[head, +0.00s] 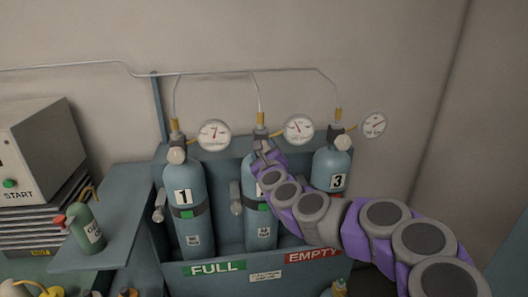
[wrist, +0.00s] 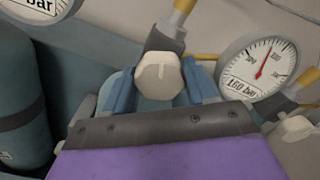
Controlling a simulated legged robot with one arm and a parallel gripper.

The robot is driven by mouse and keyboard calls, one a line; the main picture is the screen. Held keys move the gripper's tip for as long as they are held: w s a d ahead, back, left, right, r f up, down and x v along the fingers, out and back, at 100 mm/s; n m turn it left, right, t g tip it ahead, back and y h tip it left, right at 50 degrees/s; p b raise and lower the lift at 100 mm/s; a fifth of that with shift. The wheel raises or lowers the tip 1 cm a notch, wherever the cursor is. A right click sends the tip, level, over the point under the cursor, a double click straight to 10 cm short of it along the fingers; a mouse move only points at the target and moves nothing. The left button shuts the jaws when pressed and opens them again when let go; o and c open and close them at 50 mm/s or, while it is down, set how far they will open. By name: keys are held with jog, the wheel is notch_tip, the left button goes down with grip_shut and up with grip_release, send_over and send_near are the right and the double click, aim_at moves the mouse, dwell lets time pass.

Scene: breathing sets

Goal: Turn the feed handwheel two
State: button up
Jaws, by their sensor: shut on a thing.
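Feed handwheel two is a cream, faceted knob (wrist: 158,76) on the valve of the middle cylinder (head: 258,232). In the wrist view it sits between the two blue fingers of my gripper (wrist: 158,88), which is shut on it. In the head view my gripper (head: 263,158) is at the top of the middle cylinder and hides most of its number and part of its valve. The gauge beside this valve (wrist: 264,66) has a red needle pointing up and slightly right; it also shows in the head view (head: 299,130).
Cylinder 1 (head: 185,225) stands left and cylinder 3 (head: 331,165) right, each with a valve knob and gauge. The rack has a FULL sign (head: 214,267) and an EMPTY sign (head: 313,256). A START box (head: 40,150) and a green bottle (head: 87,230) are at left.

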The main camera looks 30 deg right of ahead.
jog(key=m, duration=0.4)
jog(key=shift+a+f+m, duration=0.1)
jog(key=shift+f+m, duration=0.2)
jog(key=shift+f, duration=0.05)
dwell(0.4)
jog(key=o, duration=0.9)
jog(key=shift+w, duration=0.15)
jog(key=shift+o, duration=0.7)
jog(key=shift+r, duration=0.15)
